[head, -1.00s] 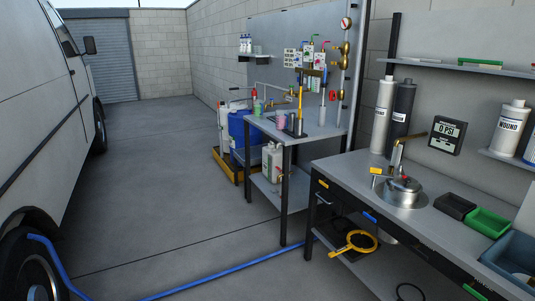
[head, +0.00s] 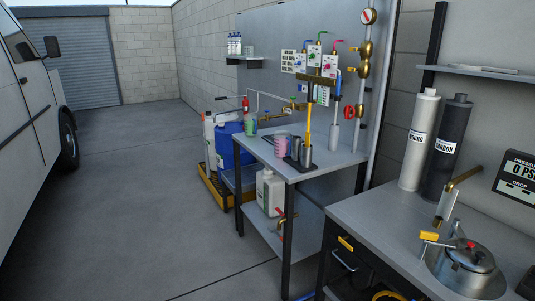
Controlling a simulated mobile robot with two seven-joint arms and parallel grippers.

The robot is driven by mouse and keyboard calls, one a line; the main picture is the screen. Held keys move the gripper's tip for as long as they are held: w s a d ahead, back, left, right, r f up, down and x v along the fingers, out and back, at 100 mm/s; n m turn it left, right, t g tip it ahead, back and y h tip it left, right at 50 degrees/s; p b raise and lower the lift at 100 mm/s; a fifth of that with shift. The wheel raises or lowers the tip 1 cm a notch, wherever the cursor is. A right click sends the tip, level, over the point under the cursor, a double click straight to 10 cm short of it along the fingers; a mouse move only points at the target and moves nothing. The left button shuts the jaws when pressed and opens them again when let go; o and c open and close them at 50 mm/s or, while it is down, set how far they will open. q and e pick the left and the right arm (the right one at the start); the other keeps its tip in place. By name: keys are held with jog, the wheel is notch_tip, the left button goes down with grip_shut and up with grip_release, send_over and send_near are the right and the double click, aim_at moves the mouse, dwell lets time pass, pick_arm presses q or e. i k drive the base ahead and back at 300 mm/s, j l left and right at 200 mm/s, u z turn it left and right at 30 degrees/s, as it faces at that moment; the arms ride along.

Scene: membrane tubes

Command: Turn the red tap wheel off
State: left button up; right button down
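A red wheel (head: 349,112) shows on the vertical pipe at the right end of the back bench's wall panel, below the brass fittings (head: 364,66). It looks the most like a tap wheel, but whether it is open or closed cannot be told at this size. A smaller red part (head: 279,211) shows on a brass fitting below the bench top, and another red part (head: 245,103) stands near the blue drum. Neither of my grippers is in view.
The back bench (head: 320,165) holds cups and an upright yellow-handled tool. The near bench (head: 385,225) has a sink with a metal lid (head: 470,256) and two tall cylinders. A van (head: 35,120) stands at left. The floor (head: 150,200) between is clear.

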aim_at(347, 109)
jog(key=i+j+z, duration=0.15)
jog(key=i, duration=0.35)
jog(key=i+j+z, duration=0.15)
jog(key=i, duration=0.35)
jog(key=i+j+z, duration=0.15)
jog(key=i, duration=0.35)
